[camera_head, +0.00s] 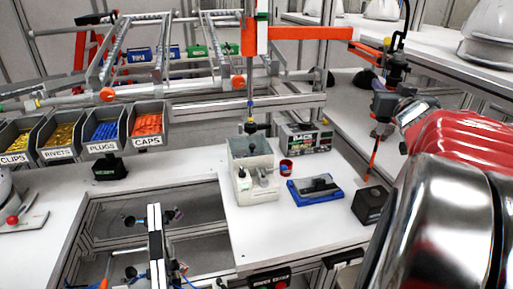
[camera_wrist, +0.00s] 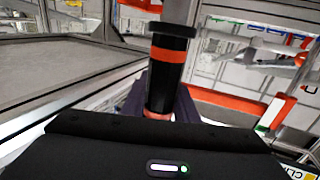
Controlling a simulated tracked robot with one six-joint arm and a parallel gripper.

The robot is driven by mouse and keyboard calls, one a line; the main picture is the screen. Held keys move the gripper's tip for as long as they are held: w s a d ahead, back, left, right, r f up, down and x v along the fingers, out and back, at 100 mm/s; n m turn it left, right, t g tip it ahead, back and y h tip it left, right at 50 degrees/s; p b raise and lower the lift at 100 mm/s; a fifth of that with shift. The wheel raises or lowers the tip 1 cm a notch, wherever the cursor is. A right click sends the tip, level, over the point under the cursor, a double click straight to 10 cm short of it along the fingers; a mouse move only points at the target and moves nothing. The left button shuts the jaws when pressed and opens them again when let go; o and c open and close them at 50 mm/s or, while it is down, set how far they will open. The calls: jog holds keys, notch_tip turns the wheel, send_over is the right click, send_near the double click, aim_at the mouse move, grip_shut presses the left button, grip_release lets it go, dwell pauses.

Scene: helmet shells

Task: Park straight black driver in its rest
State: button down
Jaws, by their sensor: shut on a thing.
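My gripper (camera_head: 383,103) is at the right of the head view, shut on the straight black driver. In the wrist view the driver's black body (camera_wrist: 168,75) with orange-red bands stands between the dark fingers of my gripper (camera_wrist: 158,108). In the head view its orange lower part (camera_head: 374,152) points down, slightly tilted, with the tip close to a black block (camera_head: 370,204) on the white bench. The block looks like the rest. I cannot tell whether the tip touches it or is behind it.
An orange overhead arm (camera_head: 305,34) reaches close to my gripper. Bare bench (camera_head: 290,226) lies in front.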

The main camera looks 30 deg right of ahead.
jog(key=shift+w+d, duration=0.3)
jog(key=shift+d, duration=0.3)
jog(key=shift+w+d, duration=0.25)
jog(key=shift+d, duration=0.35)
jog(key=shift+w+d, duration=0.3)
jog(key=shift+d, duration=0.3)
jog(key=c, duration=0.6)
grip_release()
jog(key=shift+o, duration=0.2)
jog(key=shift+s+a, duration=0.1)
jog(key=shift+s, duration=0.05)
jog(key=v, duration=1)
jog(key=shift+s+a, duration=0.3)
